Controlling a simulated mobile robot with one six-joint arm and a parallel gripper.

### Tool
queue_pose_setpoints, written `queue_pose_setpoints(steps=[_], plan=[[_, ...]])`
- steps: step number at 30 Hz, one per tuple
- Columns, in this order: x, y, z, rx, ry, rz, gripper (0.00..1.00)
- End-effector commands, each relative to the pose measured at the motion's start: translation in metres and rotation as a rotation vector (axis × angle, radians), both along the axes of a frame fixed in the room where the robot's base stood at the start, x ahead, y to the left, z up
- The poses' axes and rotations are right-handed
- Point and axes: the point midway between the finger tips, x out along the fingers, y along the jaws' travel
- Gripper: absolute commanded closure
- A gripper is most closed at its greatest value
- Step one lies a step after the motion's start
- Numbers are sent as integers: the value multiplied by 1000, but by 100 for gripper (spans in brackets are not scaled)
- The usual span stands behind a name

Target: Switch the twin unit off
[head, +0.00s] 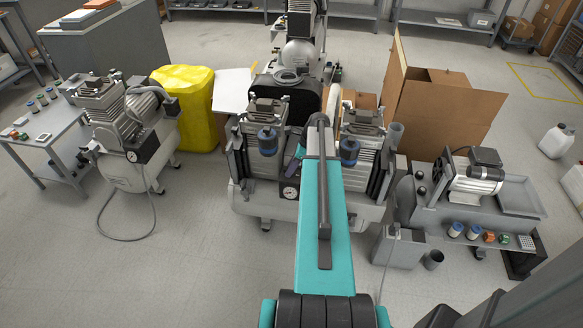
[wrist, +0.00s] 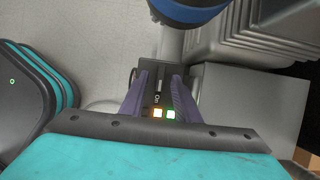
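The twin unit (head: 285,209) stands in the middle of the head view, with two finned pump heads on a pale tank. My arm reaches over it and hides part of its middle. My gripper (wrist: 160,77) shows two purple fingers, spread apart, in the wrist view. Between them is a dark switch box (wrist: 156,98) with a white marking that seems to read ON. An orange light and a green light glow at its near end. I cannot tell whether the fingers touch the box. In the head view only a bit of purple finger shows beside my arm.
A blue-banded cylinder (wrist: 190,12) is just beyond the fingers in the wrist view. A grey box surface (wrist: 245,110) lies to their right. A smaller compressor (head: 130,130) stands left, another unit (head: 470,180) right. An open cardboard box (head: 440,115) stands behind.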

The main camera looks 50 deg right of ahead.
Motion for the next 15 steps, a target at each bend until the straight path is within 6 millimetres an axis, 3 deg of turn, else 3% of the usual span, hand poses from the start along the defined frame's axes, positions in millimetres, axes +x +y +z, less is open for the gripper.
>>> queue_pose_setpoints(steps=[2, 7, 15], plan=[[0, 0, 0, 0, 0, 0, 71], [0, 0, 0, 0, 0, 0, 98], [0, 0, 1, 1, 0, 6, 100]])
